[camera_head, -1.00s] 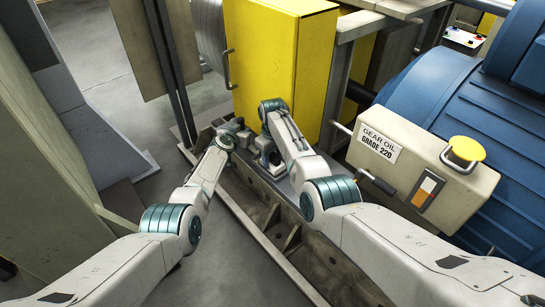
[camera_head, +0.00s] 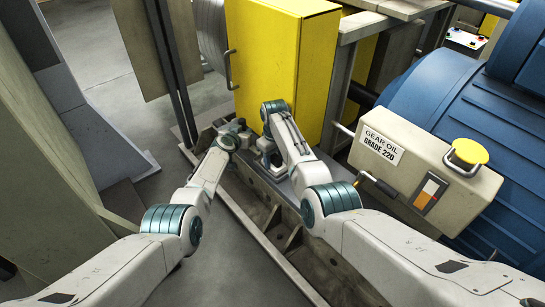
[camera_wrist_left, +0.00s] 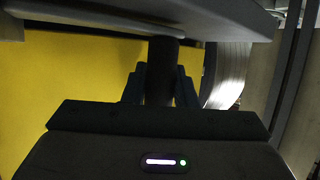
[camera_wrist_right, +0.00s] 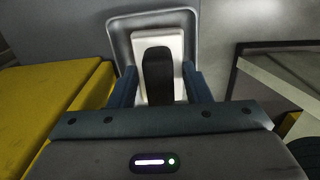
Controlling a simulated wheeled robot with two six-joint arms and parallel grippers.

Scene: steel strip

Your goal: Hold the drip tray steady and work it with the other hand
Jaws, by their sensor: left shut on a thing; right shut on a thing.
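The drip tray is a shallow grey pan with a raised rim (camera_wrist_right: 114,40), seen from above in the right wrist view. In the left wrist view its grey side (camera_wrist_left: 140,18) fills the top. My left gripper (camera_wrist_left: 160,88) is shut on a dark round handle (camera_wrist_left: 162,65) below that grey side. My right gripper (camera_wrist_right: 158,85) is shut on the dark grip (camera_wrist_right: 157,65) of a pale block-like tool (camera_wrist_right: 145,40). The pale block is over the tray; I cannot tell whether it touches the bottom. In the head view the arms mostly hide the tray.
A yellow cabinet (camera_head: 270,60) stands right behind the grippers. A cream box labelled gear oil (camera_head: 425,160) and a blue machine (camera_head: 450,110) are on the right. A steel beam (camera_head: 270,225) runs below the arms. Bare floor (camera_head: 215,260) lies at lower left.

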